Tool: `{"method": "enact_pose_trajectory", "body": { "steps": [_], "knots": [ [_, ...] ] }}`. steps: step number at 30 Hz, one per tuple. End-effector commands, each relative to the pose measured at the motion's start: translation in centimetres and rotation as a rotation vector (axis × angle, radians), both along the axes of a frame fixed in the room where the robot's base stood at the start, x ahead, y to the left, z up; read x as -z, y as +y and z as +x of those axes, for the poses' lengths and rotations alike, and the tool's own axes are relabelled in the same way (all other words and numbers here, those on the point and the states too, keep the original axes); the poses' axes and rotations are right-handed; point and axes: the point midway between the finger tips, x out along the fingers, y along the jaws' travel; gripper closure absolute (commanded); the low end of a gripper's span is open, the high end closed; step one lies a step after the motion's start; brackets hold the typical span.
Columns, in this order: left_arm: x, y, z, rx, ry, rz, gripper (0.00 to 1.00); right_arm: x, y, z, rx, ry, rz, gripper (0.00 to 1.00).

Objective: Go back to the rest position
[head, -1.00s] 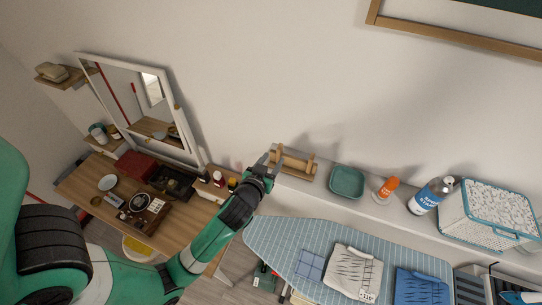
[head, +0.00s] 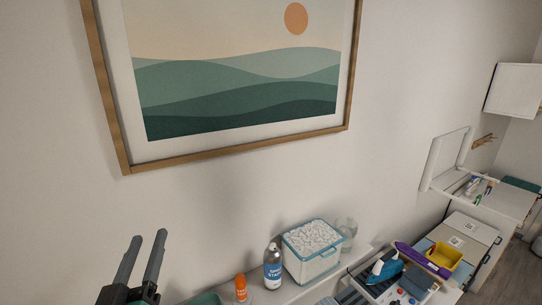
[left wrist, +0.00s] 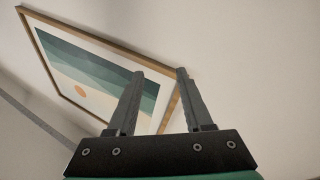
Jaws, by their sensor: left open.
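My left gripper (head: 143,258) is at the lower left of the head view, fingers pointing up in front of the bare wall. It is open and empty. In the left wrist view my left gripper (left wrist: 160,80) also shows two parted fingers with nothing between them except the wall and part of a framed picture (left wrist: 105,75) behind. My right gripper is not in either view.
The framed picture (head: 240,150) hangs on the wall. A blue iron (head: 384,268) and yellow bin (head: 443,256) are at right.

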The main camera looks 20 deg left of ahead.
Motion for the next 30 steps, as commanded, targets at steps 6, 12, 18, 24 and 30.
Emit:
{"method": "enact_pose_trajectory", "body": {
  "steps": [6, 12, 18, 24, 30],
  "knots": [
    [-17.1, -8.4, -3.7, 0.232, -0.373, 0.107, 0.49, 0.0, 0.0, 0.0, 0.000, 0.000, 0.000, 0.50],
    [-24.1, -12.7, -9.4, 0.334, -0.574, 0.286, 0.49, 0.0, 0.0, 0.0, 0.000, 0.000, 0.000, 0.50],
    [-24.1, -13.2, -9.4, 0.310, -0.562, 0.370, 0.49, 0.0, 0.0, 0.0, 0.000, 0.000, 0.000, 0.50],
    [-24.0, -13.2, -9.4, 0.310, -0.560, 0.367, 0.49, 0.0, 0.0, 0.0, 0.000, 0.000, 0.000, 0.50],
    [-24.0, -13.1, -9.3, 0.310, -0.559, 0.366, 0.49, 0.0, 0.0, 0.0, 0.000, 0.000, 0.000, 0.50]
  ]
}}
